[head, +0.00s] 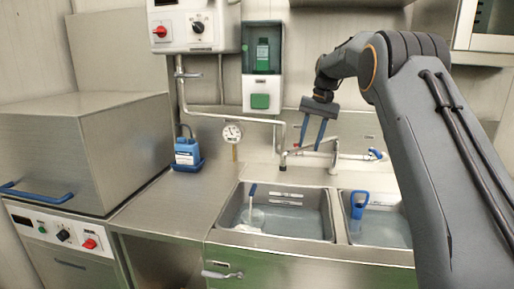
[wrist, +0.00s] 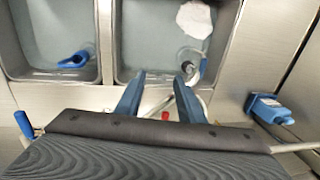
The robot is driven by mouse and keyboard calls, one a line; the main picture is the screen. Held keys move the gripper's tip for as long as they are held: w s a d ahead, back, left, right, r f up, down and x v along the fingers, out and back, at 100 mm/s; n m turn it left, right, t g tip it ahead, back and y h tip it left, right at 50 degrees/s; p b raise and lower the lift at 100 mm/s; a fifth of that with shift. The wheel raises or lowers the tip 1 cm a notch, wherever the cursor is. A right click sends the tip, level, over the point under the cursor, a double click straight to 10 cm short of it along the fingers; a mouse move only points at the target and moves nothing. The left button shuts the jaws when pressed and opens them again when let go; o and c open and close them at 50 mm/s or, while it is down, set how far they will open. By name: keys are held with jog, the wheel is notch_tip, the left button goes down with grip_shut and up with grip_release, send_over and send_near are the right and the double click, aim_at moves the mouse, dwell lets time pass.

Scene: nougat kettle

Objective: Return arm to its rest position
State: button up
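My gripper (head: 312,133) hangs from my raised arm above the back of the double sink, close to the tap (head: 310,152). Its two blue fingers point down and stand apart, with nothing between them. In the wrist view, my gripper (wrist: 160,93) is also open and empty, its fingers reaching over the back rim of the sink. My arm comes in from the right of the head view and hides part of the wall and the right basin.
The left basin (head: 232,228) holds a blue-handled tool (head: 251,200) and a white cloth (wrist: 195,19). The right basin (head: 352,240) holds a blue scoop (head: 359,203). A blue bottle (head: 186,152) stands on the counter. A soap dispenser (head: 262,68) and gauge (head: 232,133) are behind.

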jog(key=s+f, duration=0.5)
jog(key=s, duration=0.9)
jog(key=s+f+n+h, duration=0.1)
jog(key=s+f, duration=0.5)
jog(key=s, duration=0.8)
jog(key=s+f+n+h, duration=0.1)
jog(key=s+f, duration=0.5)
jog(key=s, duration=0.8)
jog(key=shift+s+d+t, duration=0.25)
jog(key=shift+d+t, duration=0.15)
